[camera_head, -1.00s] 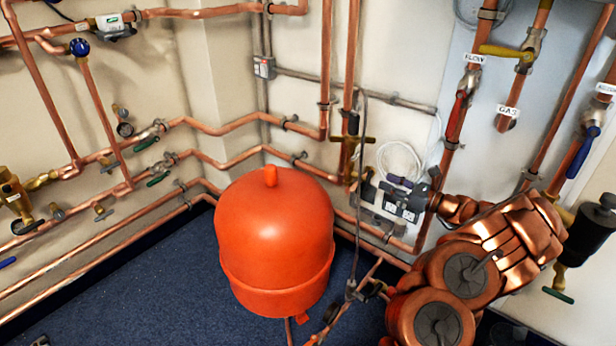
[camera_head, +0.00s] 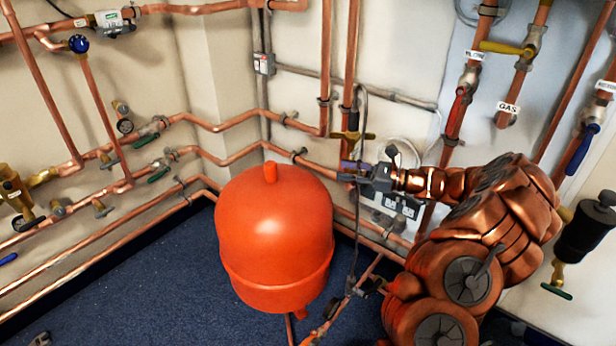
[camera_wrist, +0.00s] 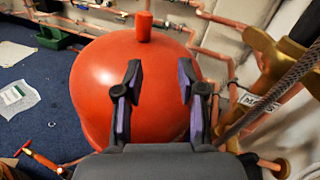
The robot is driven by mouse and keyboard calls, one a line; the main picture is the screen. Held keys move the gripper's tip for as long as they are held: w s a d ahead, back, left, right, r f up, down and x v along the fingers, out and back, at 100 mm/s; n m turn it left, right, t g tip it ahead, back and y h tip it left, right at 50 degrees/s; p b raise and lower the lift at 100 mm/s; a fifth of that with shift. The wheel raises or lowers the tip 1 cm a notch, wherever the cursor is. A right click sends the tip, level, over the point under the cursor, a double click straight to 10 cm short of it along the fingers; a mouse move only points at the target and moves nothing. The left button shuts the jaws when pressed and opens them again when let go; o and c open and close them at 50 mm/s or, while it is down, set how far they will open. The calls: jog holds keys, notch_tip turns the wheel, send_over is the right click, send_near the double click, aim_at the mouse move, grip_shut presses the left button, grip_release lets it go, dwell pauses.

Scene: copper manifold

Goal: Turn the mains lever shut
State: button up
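A white label that seems to read MAINS (camera_wrist: 258,102) sits on a copper pipe at the right of the wrist view. A brass valve with a crossbar handle (camera_head: 353,136) is on the vertical pipe behind the expansion vessel; large brass parts (camera_wrist: 272,55) show close at the right of the wrist view. I cannot tell for sure which handle is the mains lever. My gripper (camera_head: 350,172) is just below that brass valve, right of the vessel's top. In the wrist view my gripper (camera_wrist: 158,82) is open, with purple pads apart and nothing between them.
An orange-red vessel (camera_head: 272,240) stands on the blue floor, directly ahead of the fingers. A grey cable (camera_head: 359,230) hangs beside my gripper. Copper pipes (camera_head: 225,160) line the walls. A red-handled lever (camera_head: 459,110) is on the right wall.

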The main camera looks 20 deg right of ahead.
jog(key=s+a+r+n+g, duration=0.2)
jog(key=a+n, duration=0.1)
jog(key=a, duration=0.3)
jog(key=s+a+r+n+g+y, duration=0.1)
jog(key=s+a+r+n+g, duration=0.1)
jog(key=a, duration=0.5)
jog(key=shift+r+n+g, duration=0.15)
jog(key=shift+n+g, duration=0.25)
jog(key=shift+g, duration=0.2)
